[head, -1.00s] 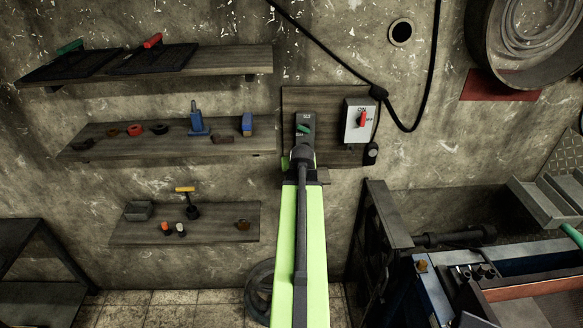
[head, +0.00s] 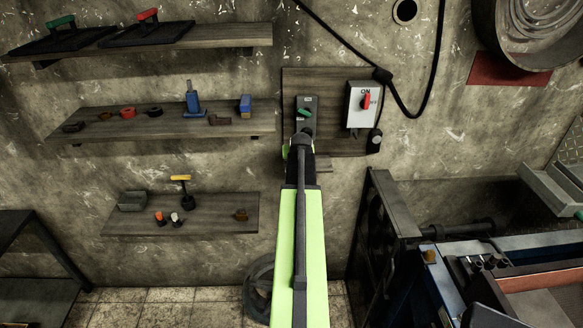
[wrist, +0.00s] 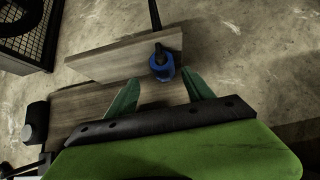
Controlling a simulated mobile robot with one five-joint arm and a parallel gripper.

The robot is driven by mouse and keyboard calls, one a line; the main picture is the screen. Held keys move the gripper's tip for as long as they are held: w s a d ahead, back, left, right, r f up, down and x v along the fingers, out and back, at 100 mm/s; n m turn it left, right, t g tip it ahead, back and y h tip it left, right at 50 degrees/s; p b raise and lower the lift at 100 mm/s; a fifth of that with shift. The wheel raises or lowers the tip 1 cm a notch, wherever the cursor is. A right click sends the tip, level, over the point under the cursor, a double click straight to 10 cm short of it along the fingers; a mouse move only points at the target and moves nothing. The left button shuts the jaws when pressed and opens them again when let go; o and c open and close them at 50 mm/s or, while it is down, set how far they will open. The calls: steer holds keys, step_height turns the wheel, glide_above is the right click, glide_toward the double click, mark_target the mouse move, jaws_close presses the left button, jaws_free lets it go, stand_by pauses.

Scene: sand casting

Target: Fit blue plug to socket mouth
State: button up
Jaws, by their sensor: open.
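In the wrist view, a blue plug-like piece (wrist: 161,70) with a dark middle stands at a wooden board (wrist: 130,58). A black cable or rod (wrist: 155,15) shows above it. My gripper (wrist: 160,80) has its two green fingers apart, and the blue piece shows between and just beyond their tips; I cannot tell whether they touch it. In the head view my gripper (head: 299,146) is in front of the wall board, just below a grey unit (head: 307,104) with a green lever. The blue piece is hidden there, and I cannot make out a socket mouth clearly.
A switch box (head: 362,104) with a red lever is right of the grey unit. A black cable (head: 434,60) hangs beside it. Wooden shelves (head: 165,124) with small parts are on the left wall. Machinery (head: 470,250) stands at the lower right.

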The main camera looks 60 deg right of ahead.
steer(key=b+x, duration=0.1)
steer(key=x, duration=0.1)
steer(key=b+x, duration=0.2)
steer(key=x, duration=0.1)
steer(key=shift+w, duration=0.4)
steer(key=shift+s+a+r, duration=0.1)
steer(key=shift+r, duration=0.1)
jaws_close()
